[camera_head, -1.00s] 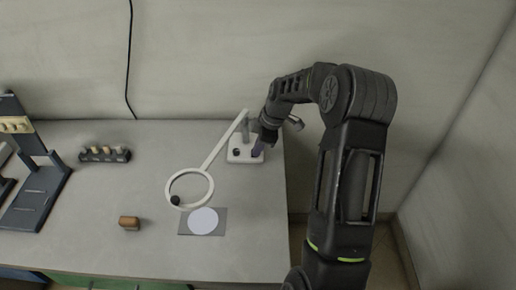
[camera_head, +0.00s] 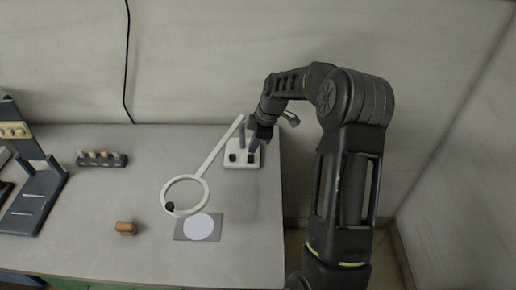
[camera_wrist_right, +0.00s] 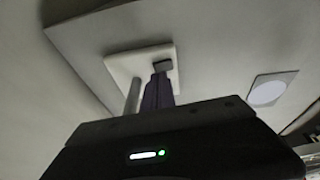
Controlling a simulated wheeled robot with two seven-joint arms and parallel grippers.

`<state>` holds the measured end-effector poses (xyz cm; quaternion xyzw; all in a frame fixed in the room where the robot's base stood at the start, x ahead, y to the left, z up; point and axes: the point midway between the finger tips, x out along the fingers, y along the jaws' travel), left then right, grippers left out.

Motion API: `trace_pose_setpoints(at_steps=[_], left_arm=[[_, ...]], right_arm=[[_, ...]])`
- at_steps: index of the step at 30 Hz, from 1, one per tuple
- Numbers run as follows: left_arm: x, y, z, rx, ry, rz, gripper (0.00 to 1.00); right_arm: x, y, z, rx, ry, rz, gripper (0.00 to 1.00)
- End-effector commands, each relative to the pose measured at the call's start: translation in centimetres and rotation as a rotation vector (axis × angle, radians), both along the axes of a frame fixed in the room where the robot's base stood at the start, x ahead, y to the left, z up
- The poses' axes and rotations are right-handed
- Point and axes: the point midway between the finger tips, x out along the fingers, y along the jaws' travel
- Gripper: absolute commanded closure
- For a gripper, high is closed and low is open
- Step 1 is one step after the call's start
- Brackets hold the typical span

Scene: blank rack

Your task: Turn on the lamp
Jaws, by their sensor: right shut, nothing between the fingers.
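The lamp (camera_head: 206,165) has a long white arm ending in a white ring head with a black knob. Its white base (camera_head: 230,163) stands at the table's right back edge and carries two dark switches. My right gripper (camera_head: 254,147) is shut and empty, its fingertips at the right-hand switch (camera_head: 250,159). In the right wrist view the fingers (camera_wrist_right: 160,82) point at the dark switch (camera_wrist_right: 161,66) on the base (camera_wrist_right: 128,66); whether they touch it I cannot tell. The ring shows no clear glow. My left gripper is not in view.
A grey card with a white disc (camera_head: 199,227) lies below the ring. A brown block (camera_head: 125,228), a dark rack with several pegs (camera_head: 102,159) and a dark stand (camera_head: 36,190) are on the left. The table's middle is clear.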

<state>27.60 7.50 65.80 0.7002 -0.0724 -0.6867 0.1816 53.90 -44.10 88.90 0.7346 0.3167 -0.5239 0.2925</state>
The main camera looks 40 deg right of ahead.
Motion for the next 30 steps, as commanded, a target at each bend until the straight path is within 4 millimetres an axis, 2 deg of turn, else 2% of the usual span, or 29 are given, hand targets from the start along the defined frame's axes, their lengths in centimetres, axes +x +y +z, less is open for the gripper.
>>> trace_pose_setpoints(at_steps=[1, 6, 13, 18, 30], left_arm=[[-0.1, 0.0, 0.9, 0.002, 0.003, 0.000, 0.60], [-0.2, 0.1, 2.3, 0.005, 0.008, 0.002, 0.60], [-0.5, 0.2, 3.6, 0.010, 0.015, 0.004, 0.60], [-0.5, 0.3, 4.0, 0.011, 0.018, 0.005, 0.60], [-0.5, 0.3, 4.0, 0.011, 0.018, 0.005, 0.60]], right_arm=[[0.3, 0.5, 1.6, -0.001, -0.003, 0.003, 1.00], [-0.9, 0.1, 5.3, 0.000, -0.002, -0.001, 1.00], [-2.4, -0.3, 9.3, -0.001, -0.001, 0.000, 1.00], [-2.9, -0.5, 10.5, 0.001, 0.001, 0.000, 1.00], [-3.0, -0.5, 10.6, 0.002, 0.001, 0.002, 1.00]])
